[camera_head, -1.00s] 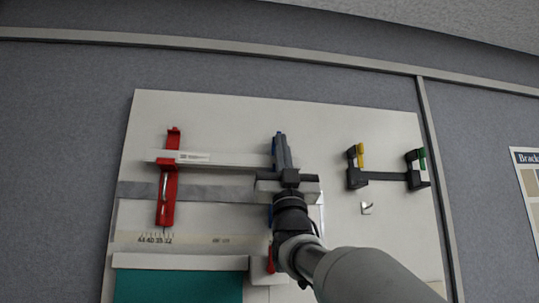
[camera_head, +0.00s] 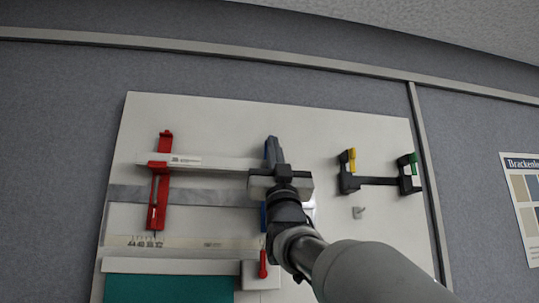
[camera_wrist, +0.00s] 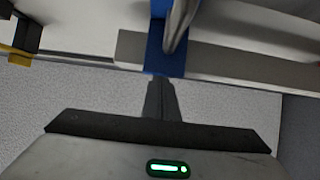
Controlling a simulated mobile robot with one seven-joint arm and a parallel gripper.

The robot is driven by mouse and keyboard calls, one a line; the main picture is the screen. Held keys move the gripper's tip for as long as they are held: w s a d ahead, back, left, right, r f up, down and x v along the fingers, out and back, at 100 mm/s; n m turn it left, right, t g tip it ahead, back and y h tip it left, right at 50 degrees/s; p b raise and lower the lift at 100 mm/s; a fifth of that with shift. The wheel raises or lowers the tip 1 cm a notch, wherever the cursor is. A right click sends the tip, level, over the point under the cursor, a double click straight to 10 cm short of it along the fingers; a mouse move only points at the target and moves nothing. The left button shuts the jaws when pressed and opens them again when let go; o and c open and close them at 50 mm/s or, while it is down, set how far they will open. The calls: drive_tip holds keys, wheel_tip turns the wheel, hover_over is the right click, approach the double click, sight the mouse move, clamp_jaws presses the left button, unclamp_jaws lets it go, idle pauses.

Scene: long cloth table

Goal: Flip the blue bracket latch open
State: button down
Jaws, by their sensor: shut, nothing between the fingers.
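The blue bracket (camera_head: 266,152) is mounted on the white wall board, mostly hidden behind my gripper in the head view. In the wrist view the blue bracket (camera_wrist: 155,50) shows at the upper middle, with a silver metal lever (camera_wrist: 180,22) lying along its front. My gripper (camera_head: 275,146) is shut and empty, pointing up at the board in front of the bracket. In the wrist view its dark fingertips (camera_wrist: 160,82) sit together just below the blue part's lower edge. I cannot tell whether they touch it.
A red bracket (camera_head: 160,185) holds the pale rail's left end. To the right are a black holder (camera_head: 380,182) with yellow and green tabs and a small hook (camera_head: 358,212). A red-handled piece (camera_head: 263,262) and a teal panel (camera_head: 168,289) are below. A poster (camera_head: 525,195) hangs far right.

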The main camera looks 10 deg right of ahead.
drive_tip(key=r+g, duration=0.1)
drive_tip(key=w+r+g+p, duration=0.1)
drive_tip(key=g, duration=0.1)
idle(0.5)
drive_tip(key=shift+w, duration=0.1)
idle(0.4)
